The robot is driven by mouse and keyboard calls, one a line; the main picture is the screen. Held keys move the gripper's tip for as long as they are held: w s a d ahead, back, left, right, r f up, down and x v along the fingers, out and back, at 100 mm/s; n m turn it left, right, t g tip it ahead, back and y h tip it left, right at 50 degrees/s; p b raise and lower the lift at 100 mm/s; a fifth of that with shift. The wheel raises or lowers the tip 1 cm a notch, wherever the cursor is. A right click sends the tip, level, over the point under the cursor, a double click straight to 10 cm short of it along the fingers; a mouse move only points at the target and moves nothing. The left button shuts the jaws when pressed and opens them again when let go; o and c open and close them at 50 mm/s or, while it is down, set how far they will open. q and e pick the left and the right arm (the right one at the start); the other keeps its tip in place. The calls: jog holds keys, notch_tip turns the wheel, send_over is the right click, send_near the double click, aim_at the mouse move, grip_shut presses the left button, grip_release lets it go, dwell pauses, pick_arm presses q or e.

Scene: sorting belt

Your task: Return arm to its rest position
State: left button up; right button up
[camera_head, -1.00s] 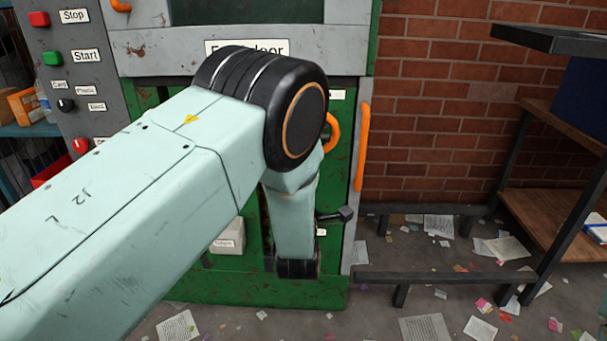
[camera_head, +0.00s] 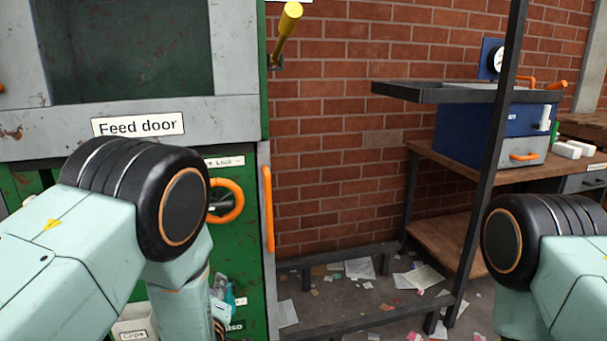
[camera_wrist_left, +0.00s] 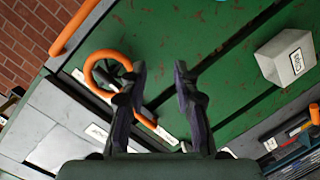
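My left arm (camera_head: 95,230) comes in from the left in the head view, bent at its black elbow in front of the green machine (camera_head: 240,265). My left gripper is mostly hidden low behind that arm in this view. In the left wrist view my left gripper (camera_wrist_left: 161,80) is open, with two dark fingers apart and only green panel between them. An orange ring handle (camera_head: 226,201) on the machine shows beside the elbow; in the wrist view the orange ring (camera_wrist_left: 100,65) appears behind the left finger. My right arm (camera_head: 560,265) shows at the right edge; its gripper is out of view.
The feed door label (camera_head: 138,125) is above my left elbow. A small labelled box (camera_wrist_left: 287,57) is on the green panel side. A dark metal frame (camera_head: 490,150) and a workbench (camera_head: 450,165) with a blue unit stand at right. Papers litter the floor.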

pick_arm(q)
jog(key=s+a+f+m+g+h, duration=0.2)
jog(key=s+f+m+g, duration=0.65)
jog(key=s+f, duration=0.75)
jog(key=s+f+m+g+h+p, duration=0.1)
jog(key=s+m+g, duration=0.2)
jog(key=s, duration=2.3)
jog(key=g, duration=0.4)
jog(key=shift+s+a, duration=0.3)
jog(key=shift+a, duration=0.05)
jog(key=shift+o, duration=0.2)
jog(key=shift+m, duration=0.25)
